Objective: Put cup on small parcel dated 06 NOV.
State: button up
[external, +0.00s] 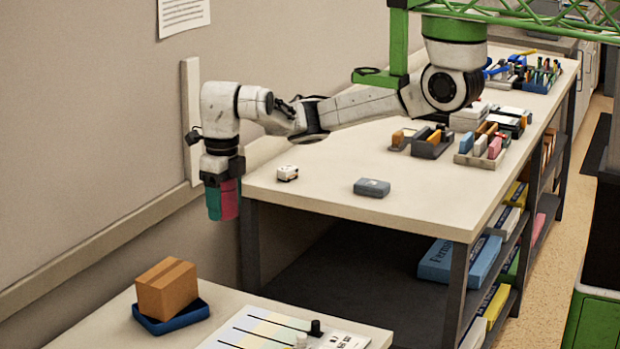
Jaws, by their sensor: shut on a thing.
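My gripper (222,197) points down at the left, beyond the left end of the long table and above the lower front table. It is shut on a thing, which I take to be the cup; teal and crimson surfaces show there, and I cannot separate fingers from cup. A small brown parcel (167,288) sits in a blue tray (146,324) on the front table, below and left of my gripper.
The long table (330,160) holds organisers with coloured items (482,147) further back. A chart sheet (270,330) with a dark knob (315,327) lies on the front table. A wall stands at the left. Shelves below the long table hold binders and boxes.

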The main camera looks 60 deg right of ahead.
jog(key=shift+s+a, duration=0.2)
jog(key=shift+a, duration=0.25)
jog(key=w+a+f, duration=0.4)
jog(key=w, duration=0.4)
send_over(165, 272)
jog(key=f, duration=0.4)
jog(key=shift+s+d+f, duration=0.25)
jog(key=shift+s+f, duration=0.1)
jog(key=shift+f, duration=0.05)
jog(key=shift+w+a+f, duration=0.15)
jog(key=shift+w+f, duration=0.2)
jog(key=shift+f, duration=0.1)
jog(key=shift+f+p, duration=0.4)
jog(key=shift+f, duration=1.2)
jog(key=shift+f, duration=0.2)
jog(key=o, duration=1)
jog(key=shift+o, duration=0.2)
jog(key=shift+r, duration=0.1)
